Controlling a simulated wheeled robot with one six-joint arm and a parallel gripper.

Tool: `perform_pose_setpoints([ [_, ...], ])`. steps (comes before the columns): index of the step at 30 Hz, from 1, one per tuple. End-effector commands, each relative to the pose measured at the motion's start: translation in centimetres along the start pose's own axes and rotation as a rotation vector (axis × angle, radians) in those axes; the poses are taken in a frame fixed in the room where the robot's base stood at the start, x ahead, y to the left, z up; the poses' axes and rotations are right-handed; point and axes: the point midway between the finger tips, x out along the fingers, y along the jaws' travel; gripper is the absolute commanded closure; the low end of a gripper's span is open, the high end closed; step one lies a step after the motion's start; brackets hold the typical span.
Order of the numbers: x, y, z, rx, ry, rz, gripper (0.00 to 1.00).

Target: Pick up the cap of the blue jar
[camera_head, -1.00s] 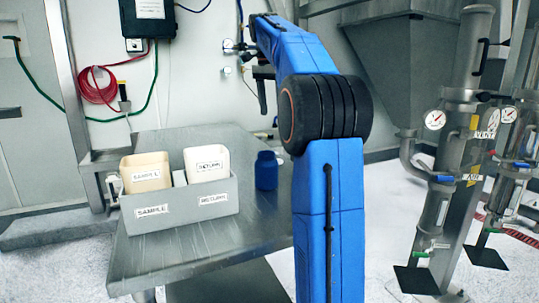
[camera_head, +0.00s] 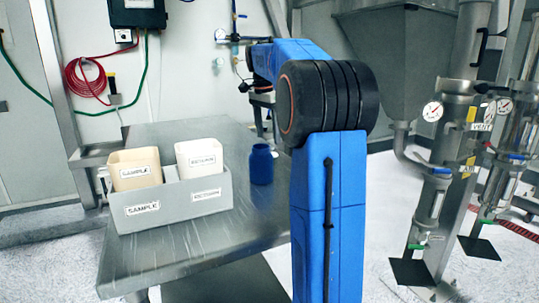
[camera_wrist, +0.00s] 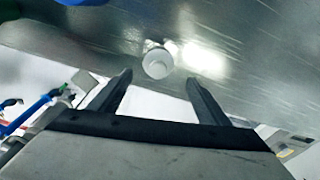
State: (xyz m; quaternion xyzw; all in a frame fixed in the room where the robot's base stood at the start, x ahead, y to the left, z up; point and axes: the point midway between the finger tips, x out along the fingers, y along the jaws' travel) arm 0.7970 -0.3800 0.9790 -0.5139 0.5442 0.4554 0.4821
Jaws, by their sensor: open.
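The blue jar (camera_head: 261,165) stands upright on the metal table, to the right of the grey box; I see no cap on it in the head view. In the wrist view a small white round piece (camera_wrist: 157,62), which looks like the cap, is on the shiny metal surface. My gripper (camera_wrist: 158,79) is open, with its two fingers to either side of and just short of this white piece in the picture. Nothing is between the jaws. I cannot tell the exact gap in depth. In the head view my arm hides part of the table's right side.
A grey box (camera_head: 170,205) on the metal table (camera_head: 190,250) holds two white-cream containers, labelled SAMPLE (camera_head: 134,170) and, less legibly, the other (camera_head: 202,158). Pipes with gauges (camera_head: 433,111) stand at right. The table's front left is bare.

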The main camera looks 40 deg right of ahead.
Motion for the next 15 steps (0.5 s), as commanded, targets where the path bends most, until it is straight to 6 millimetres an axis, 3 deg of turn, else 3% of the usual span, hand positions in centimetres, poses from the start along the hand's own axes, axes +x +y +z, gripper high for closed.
perform_pose_setpoints([
  [5,0.9,0.1,0.1,0.000,-0.001,0.001,0.30],
  [15,5.1,0.4,0.4,0.000,-0.001,0.002,0.30],
])
